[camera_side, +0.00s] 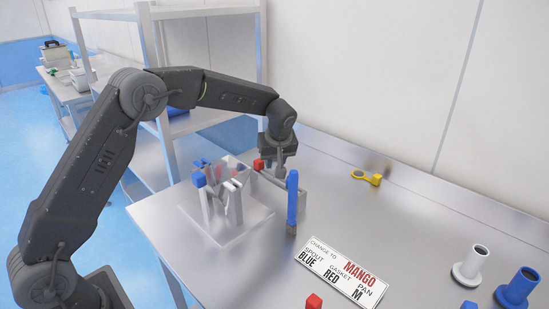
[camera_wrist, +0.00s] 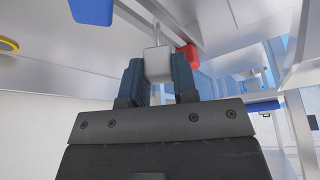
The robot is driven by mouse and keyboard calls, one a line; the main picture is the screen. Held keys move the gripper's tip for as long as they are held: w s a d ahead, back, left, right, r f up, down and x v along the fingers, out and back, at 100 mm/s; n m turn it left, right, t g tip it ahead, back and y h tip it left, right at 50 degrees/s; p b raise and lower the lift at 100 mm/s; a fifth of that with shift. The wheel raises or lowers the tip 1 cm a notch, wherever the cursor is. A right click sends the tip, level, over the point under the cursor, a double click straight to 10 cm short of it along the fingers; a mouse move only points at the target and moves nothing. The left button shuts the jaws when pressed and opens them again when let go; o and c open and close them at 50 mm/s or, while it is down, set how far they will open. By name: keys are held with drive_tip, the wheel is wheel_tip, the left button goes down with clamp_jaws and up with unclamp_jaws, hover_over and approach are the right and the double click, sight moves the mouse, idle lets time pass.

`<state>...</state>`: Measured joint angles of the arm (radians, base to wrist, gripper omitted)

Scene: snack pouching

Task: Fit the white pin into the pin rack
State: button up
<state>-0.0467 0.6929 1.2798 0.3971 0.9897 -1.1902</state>
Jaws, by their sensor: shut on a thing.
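The white pin (camera_wrist: 158,62) has a white block head, and a thin grey shank extends beyond it in the wrist view. My gripper (camera_wrist: 158,75) is shut on the block head, one dark finger on each side. In the side view my gripper (camera_side: 280,166) points down over a low grey rail, which looks like the pin rack (camera_side: 300,187). A red block (camera_side: 258,164) is at the rail's left end. It also shows right beside the white head in the wrist view (camera_wrist: 187,56). The pin is mostly hidden in the side view; I cannot tell whether its shank is in the rack.
A blue upright bar (camera_side: 292,200) stands close in front of the rail. A clear fixture (camera_side: 225,215) with a blue block (camera_side: 198,179) is to the left. A yellow ring tool (camera_side: 362,175), a sign (camera_side: 342,272) and white and blue spouts (camera_side: 471,264) lie right.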

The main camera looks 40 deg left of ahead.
drive_tip(key=shift+f, duration=1.5)
drive_tip(key=o, duration=1)
wheel_tip(320, 180, up, 10)
drive_tip(key=d, duration=0.1)
drive_tip(key=shift+s, duration=0.3)
drive_tip(key=shift+f, duration=0.15)
